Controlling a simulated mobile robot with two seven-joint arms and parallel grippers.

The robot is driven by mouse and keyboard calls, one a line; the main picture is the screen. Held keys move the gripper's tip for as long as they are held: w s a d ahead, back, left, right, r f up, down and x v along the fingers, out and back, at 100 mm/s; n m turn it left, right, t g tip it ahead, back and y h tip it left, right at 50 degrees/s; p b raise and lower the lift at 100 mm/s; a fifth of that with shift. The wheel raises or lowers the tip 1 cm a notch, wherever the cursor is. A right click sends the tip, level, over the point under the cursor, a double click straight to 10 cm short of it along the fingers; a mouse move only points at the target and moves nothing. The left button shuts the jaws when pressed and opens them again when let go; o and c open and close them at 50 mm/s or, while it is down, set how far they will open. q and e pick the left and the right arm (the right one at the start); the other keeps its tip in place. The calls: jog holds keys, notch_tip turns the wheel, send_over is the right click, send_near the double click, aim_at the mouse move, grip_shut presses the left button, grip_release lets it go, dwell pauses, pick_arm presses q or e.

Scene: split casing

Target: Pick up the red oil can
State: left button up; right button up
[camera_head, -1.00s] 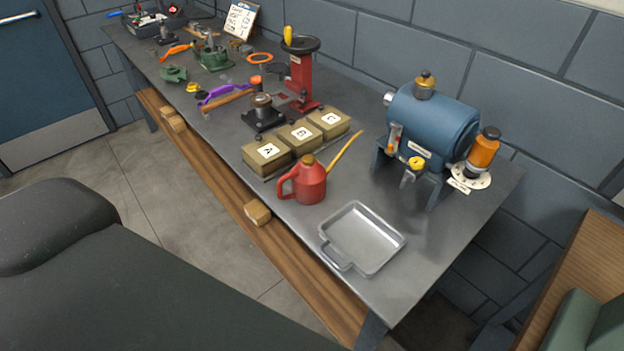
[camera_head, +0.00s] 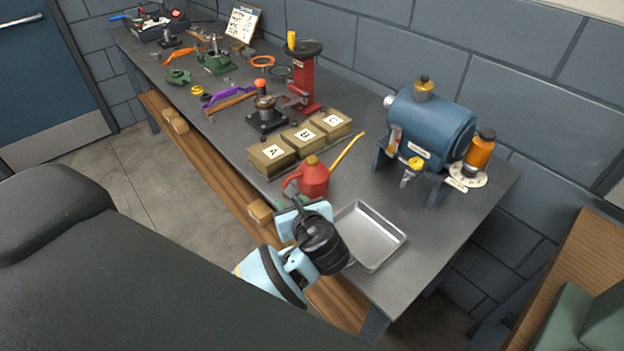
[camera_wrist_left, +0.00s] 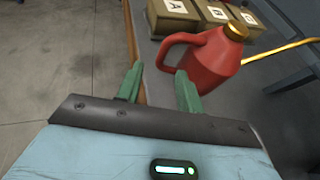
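The red oil can (camera_head: 313,178) stands upright on the bench, with a brass cap and a long yellow spout pointing back right. In the left wrist view the can (camera_wrist_left: 212,60) fills the upper middle, its loop handle towards me. My left gripper (camera_wrist_left: 158,75) is open, its two green fingers apart and empty. The handle lies just beyond and between the fingertips; I cannot tell whether they touch. In the head view my left gripper (camera_head: 293,202) is at the bench's front edge beside the handle, its fingers mostly hidden. My right gripper is not in view.
A grey metal tray (camera_head: 384,221) lies right of the can, partly behind my left arm. Boxes marked A (camera_head: 271,158), B (camera_head: 302,138) and C (camera_head: 332,121) stand just behind the can. A blue motor-like machine (camera_head: 430,128) stands at right. Bare bench lies between them.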

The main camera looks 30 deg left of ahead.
pick_arm(q)
jog(key=shift+w+r+m, duration=0.25)
jog(key=shift+r+m, duration=0.05)
jog(key=shift+r, duration=0.05)
jog(key=shift+r+x, duration=0.2)
jog(key=shift+x, duration=3.75)
jog(key=shift+a, duration=0.15)
jog(key=shift+c, duration=0.4)
jog(key=shift+r, duration=0.1)
grip_shut()
